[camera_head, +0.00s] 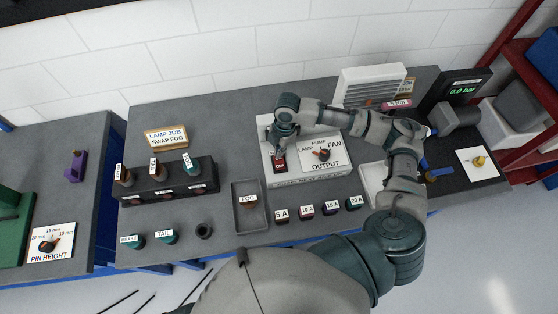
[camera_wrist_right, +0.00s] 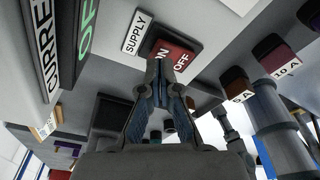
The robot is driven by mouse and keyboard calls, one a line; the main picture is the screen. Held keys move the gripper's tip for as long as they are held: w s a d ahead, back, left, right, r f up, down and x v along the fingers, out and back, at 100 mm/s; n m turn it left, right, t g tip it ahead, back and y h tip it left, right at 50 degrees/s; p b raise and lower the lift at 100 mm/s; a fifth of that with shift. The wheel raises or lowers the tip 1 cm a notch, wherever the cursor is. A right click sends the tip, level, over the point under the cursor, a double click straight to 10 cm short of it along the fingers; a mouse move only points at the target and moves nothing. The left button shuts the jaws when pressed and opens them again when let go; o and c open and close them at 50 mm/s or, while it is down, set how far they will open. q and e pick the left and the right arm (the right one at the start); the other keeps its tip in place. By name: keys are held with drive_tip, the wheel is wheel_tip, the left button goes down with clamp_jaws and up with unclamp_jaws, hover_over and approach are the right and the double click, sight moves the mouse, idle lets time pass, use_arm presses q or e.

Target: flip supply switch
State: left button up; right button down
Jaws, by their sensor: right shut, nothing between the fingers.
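The supply switch is a red rocker (camera_wrist_right: 178,55) marked ON and OFF in a dark frame, with a white SUPPLY label (camera_wrist_right: 137,33) beside it in the right wrist view. In the head view the red switch (camera_head: 279,165) shows on the left part of the pale power unit (camera_head: 307,180). My right gripper (camera_wrist_right: 160,66) is shut and empty. Its fingertips are at the ON end of the rocker and partly cover that word; I cannot tell whether they touch it. In the head view the right gripper (camera_head: 280,146) is just behind the switch. My left gripper is out of view.
An OUTPUT knob (camera_head: 323,154) sits right of the switch. A grey tray (camera_head: 238,222) and several labelled fuses, such as the 5 A one (camera_head: 281,216), are in front. A dark lamp block (camera_head: 150,192) stands left. A white vented box (camera_head: 368,86) is behind.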

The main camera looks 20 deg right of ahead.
drive_tip(key=shift+f, duration=1.1)
idle(0.8)
wheel_tip(320, 180, up, 5)
drive_tip(key=p, duration=0.5)
drive_tip(key=shift+r+p, duration=0.15)
drive_tip(key=shift+p, duration=0.2)
drive_tip(key=shift+r, duration=0.9)
